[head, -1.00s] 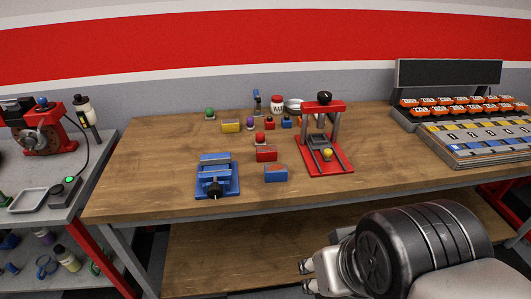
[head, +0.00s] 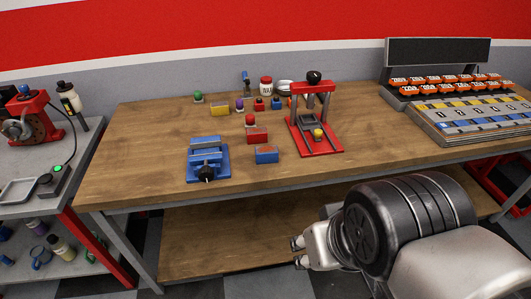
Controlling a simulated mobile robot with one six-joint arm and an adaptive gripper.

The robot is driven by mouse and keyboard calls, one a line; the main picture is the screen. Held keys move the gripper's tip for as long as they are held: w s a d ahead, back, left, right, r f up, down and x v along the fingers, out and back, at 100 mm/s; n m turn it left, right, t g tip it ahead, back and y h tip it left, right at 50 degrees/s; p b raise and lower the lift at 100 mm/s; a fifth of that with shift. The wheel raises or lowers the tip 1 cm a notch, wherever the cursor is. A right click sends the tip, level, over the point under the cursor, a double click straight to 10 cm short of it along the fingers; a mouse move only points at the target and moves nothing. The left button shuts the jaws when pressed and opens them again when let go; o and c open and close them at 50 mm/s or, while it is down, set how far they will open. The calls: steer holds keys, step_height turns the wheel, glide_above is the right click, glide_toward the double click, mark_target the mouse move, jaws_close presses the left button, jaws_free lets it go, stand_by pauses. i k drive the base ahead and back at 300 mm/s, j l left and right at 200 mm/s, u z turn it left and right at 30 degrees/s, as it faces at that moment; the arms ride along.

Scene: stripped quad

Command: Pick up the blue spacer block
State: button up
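A blue block (head: 266,155), which looks like the spacer block, lies near the front of the wooden workbench (head: 130,178). It sits between a blue vise (head: 208,160) and a red press (head: 315,120), apart from both. A red block (head: 256,135) lies just behind it. My gripper (head: 298,253) is in front of and below the bench's front edge, well away from the blue block. Two fingertips show at its left end, but the gap between them is too small to judge. Nothing is seen held.
A sorting rack (head: 470,118) fills the right end. A side table with a red machine (head: 30,115) stands left. The bench's front left is bare.

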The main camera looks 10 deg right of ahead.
mark_target(264, 154)
steer(key=i+l, duration=0.2)
steer(key=i, duration=0.2)
steer(key=i+l, duration=0.45)
steer(key=i, duration=0.3)
